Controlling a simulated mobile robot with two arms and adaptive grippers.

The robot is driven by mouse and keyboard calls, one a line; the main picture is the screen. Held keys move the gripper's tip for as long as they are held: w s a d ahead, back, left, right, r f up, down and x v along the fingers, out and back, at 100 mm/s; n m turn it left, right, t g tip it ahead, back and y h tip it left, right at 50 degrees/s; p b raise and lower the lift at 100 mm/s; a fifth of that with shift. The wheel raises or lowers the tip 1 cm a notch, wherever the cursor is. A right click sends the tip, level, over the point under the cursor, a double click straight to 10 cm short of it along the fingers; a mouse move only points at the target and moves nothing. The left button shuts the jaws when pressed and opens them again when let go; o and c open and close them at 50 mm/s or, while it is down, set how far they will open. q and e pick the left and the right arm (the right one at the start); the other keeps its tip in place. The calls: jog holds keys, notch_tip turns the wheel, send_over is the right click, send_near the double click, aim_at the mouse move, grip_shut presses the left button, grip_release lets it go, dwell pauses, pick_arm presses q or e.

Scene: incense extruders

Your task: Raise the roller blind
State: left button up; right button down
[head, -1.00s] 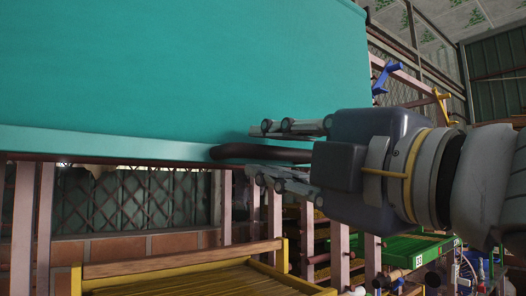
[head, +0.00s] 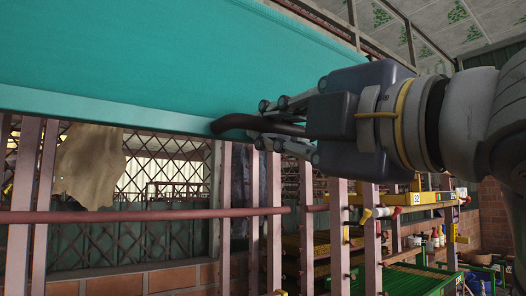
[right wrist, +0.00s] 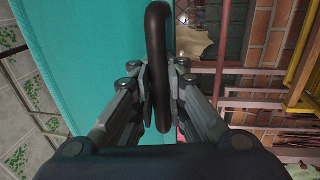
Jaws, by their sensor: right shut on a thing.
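The roller blind (head: 150,50) is a teal sheet filling the upper left of the head view, with a paler bar along its bottom edge. A dark curved pull handle (head: 232,123) is at that bottom edge. My right gripper (head: 270,123) is shut on the handle, coming in from the right. In the right wrist view the handle (right wrist: 158,60) runs between the two fingers (right wrist: 160,82), with the teal blind (right wrist: 95,60) behind it. Part of the handle is hidden by the fingers. My left gripper is not in view.
Below the blind are upright posts (head: 226,210), a horizontal reddish rail (head: 140,216) and a lattice (head: 100,235). A tan cloth (head: 90,165) hangs behind at the left. Racks with green trays (head: 395,280) stand at the lower right.

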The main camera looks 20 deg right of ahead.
aim_at(257, 33)
notch_tip(257, 33, up, 14)
jog(key=p, duration=0.7)
jog(key=shift+s+f, duration=0.1)
jog(key=c, duration=1.6)
grip_release()
jog(key=shift+d, duration=0.1)
jog(key=shift+s, duration=0.25)
jog(key=shift+f, duration=0.1)
jog(key=v, duration=1.2)
jog(key=shift+d, duration=0.1)
